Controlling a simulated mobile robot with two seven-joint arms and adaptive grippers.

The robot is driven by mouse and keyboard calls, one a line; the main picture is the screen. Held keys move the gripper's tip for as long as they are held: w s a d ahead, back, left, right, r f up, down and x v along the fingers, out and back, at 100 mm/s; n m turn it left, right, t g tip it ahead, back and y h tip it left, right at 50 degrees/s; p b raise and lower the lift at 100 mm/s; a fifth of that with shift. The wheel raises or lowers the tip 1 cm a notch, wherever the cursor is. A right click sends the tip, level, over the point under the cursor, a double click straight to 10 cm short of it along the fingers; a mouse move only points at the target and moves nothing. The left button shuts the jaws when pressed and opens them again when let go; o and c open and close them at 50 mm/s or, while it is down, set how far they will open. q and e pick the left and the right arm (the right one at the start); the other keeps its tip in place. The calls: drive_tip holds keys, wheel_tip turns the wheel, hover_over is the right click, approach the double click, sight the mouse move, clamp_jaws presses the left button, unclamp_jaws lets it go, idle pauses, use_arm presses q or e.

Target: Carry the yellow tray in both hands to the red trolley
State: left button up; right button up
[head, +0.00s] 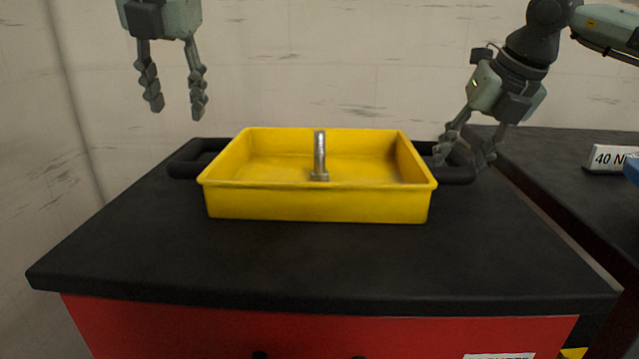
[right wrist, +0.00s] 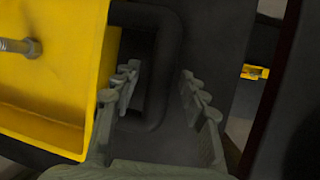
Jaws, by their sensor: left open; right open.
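The yellow tray (head: 318,205) sits on the black top of the red trolley (head: 330,268). It has a black handle at its left end (head: 184,165) and another at its right end (head: 458,177). My right gripper (head: 468,160) is open at the right handle. In the right wrist view the fingers (right wrist: 160,95) are apart on either side of the handle's outer bar (right wrist: 165,75). The tray's wall shows at the left there.
A second dark-topped surface (head: 560,165) stands to the right of the trolley, with a gap between. The trolley top is clear in front of the tray. A pale wall is behind.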

drive_tip(key=v, duration=1)
drive_tip(key=shift+s+r, duration=0.2)
drive_tip(key=shift+r, duration=0.15)
drive_tip(key=shift+d, duration=0.1)
drive_tip(key=shift+s, duration=0.1)
